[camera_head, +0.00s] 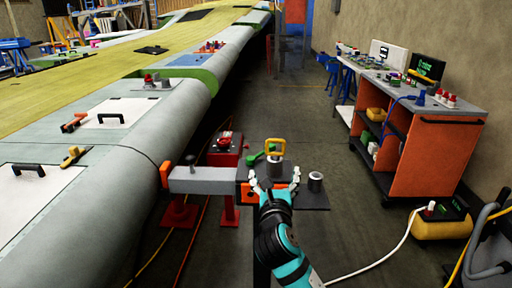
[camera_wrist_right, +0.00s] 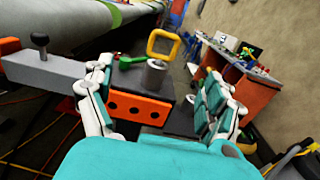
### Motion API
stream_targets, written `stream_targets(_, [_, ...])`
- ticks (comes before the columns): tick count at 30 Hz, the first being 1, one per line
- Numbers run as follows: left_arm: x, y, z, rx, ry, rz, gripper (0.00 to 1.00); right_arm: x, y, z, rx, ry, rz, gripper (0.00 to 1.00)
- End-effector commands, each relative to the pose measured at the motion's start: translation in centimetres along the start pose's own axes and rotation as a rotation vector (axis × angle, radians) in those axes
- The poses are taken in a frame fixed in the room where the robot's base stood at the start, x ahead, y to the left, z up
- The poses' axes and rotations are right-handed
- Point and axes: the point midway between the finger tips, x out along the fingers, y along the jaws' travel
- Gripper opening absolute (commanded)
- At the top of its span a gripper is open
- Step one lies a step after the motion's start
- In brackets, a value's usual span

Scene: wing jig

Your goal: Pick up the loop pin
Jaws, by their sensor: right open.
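The loop pin (camera_head: 275,145) has a yellow loop handle and stands upright in a grey cylindrical holder (camera_head: 274,167). In the wrist view its yellow loop (camera_wrist_right: 152,45) rises above the grey cylinder (camera_wrist_right: 154,75); the lower part of the pin is hidden inside it. My right gripper (camera_head: 273,181) is open and empty, on the near side of the pin. In the wrist view its two fingers (camera_wrist_right: 158,92) spread left and right, with the pin ahead between them and not touched. My left gripper is not in view.
An orange block with holes (camera_wrist_right: 138,106) sits in front of the holder. A green handle (camera_head: 257,157) lies just left of the pin, and a second grey cylinder (camera_head: 315,181) stands right.

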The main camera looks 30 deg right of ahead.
Motion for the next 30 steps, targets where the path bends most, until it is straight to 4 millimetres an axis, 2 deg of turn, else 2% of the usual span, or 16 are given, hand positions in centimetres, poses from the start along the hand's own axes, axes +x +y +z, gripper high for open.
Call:
stream_targets(6, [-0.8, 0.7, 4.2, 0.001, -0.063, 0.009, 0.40, 4.5, 0.0, 0.0, 0.002, 0.003, -0.002, 0.88])
stream_targets(10, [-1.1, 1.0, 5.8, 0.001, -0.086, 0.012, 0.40, 7.4, 0.0, 0.0, 0.003, 0.004, -0.001, 0.88])
stream_targets(15, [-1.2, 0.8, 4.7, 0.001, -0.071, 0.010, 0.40, 10.3, 0.1, -0.1, 0.004, 0.004, 0.001, 0.88])
stream_targets(22, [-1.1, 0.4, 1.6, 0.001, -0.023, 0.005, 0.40, 11.9, 0.0, -0.2, 0.004, 0.004, 0.001, 0.88])
stream_targets(30, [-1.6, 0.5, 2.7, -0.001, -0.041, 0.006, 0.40, 15.7, -0.1, -0.5, 0.005, 0.004, 0.002, 0.88])
